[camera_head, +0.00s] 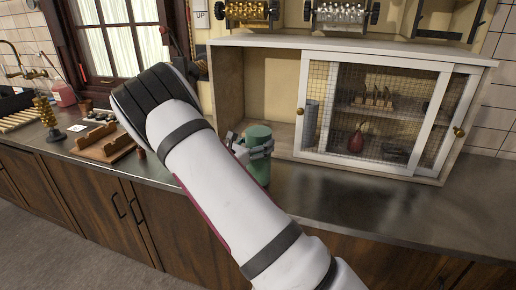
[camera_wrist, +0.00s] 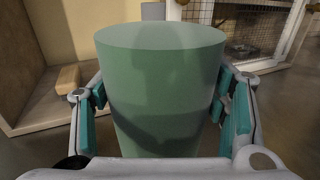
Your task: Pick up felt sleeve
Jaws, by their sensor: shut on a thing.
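A smooth green cylinder (camera_head: 257,173), perhaps the felt sleeve, stands upright in front of the cabinet's open left part. In the wrist view the green cylinder (camera_wrist: 160,75) fills the middle, its flat top toward the camera. My gripper (camera_head: 258,149) is shut around its sides, with a teal-padded finger on each side. I cannot tell whether its base touches the counter. A grey cylinder (camera_head: 310,124) stands inside the cabinet behind the mesh door.
The white-framed cabinet (camera_head: 350,50) has mesh sliding doors on the right; a red bulb-shaped object (camera_head: 357,139) sits inside. Wooden holders (camera_head: 104,143) and a brass spiral piece (camera_head: 45,112) stand on the counter at left. The counter (camera_head: 400,210) is clear at right.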

